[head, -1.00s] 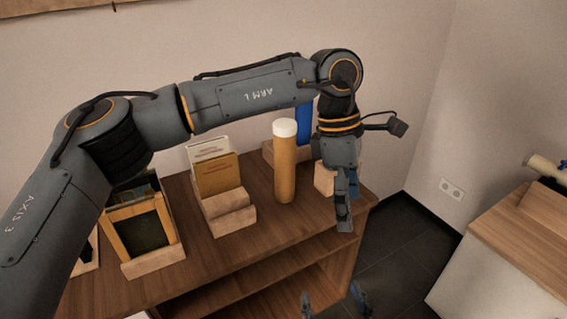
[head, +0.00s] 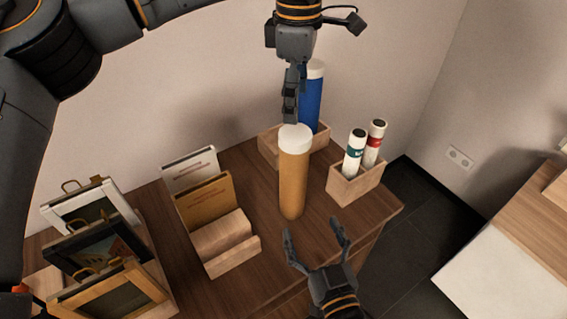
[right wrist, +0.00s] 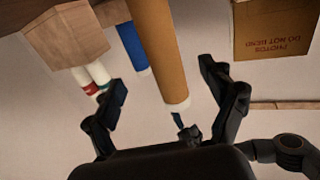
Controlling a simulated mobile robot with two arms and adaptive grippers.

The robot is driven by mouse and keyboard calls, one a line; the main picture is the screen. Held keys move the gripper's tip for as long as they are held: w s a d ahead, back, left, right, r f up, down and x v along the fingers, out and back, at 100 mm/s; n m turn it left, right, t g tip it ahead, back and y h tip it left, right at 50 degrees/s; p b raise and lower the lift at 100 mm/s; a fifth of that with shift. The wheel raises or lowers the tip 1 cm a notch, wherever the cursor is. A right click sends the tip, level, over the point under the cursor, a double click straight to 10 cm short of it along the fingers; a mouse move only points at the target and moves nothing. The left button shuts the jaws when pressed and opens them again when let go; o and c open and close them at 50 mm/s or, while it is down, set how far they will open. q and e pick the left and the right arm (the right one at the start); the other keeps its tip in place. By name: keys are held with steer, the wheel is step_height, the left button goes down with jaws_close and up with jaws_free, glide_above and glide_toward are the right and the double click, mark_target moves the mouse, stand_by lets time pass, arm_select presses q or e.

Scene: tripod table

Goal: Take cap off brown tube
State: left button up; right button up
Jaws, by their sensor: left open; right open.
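The brown tube (head: 293,183) stands upright on the wooden table with a white cap (head: 295,138) on its top. In the right wrist view the brown tube (right wrist: 158,45) appears upside down, its white cap (right wrist: 178,105) low in the picture. My left gripper (head: 290,112) points down just above the cap; its fingers overlap in the head view, and I cannot tell whether they touch the cap. My right gripper (head: 315,232) is open and empty, in front of the tube. In the right wrist view its fingers (right wrist: 163,85) are spread either side of the tube, apart from it.
A blue tube (head: 311,100) stands in a wooden holder (head: 268,148) behind. A wooden box (head: 352,188) at right holds two white tubes (head: 354,153) (head: 375,142). A card rack (head: 225,245) and several frames (head: 100,245) stand left. Bare tabletop surrounds the tube's base.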

mark_target(298, 192)
arm_select(q)
steer(key=shift+w+r, duration=0.1)
steer(key=shift+w, duration=0.1)
steer(key=shift+s+d+r, duration=0.1)
steer(key=shift+s+r, duration=0.15)
steer(key=shift+s, duration=0.25)
arm_select(e)
steer(key=x, duration=1.2)
steer(key=shift+w+r, duration=0.3)
steer(key=shift+w, duration=0.05)
arm_select(q)
steer(key=shift+w, duration=0.1)
arm_select(e)
steer(key=shift+w+a, duration=0.2)
steer(key=shift+w, duration=0.25)
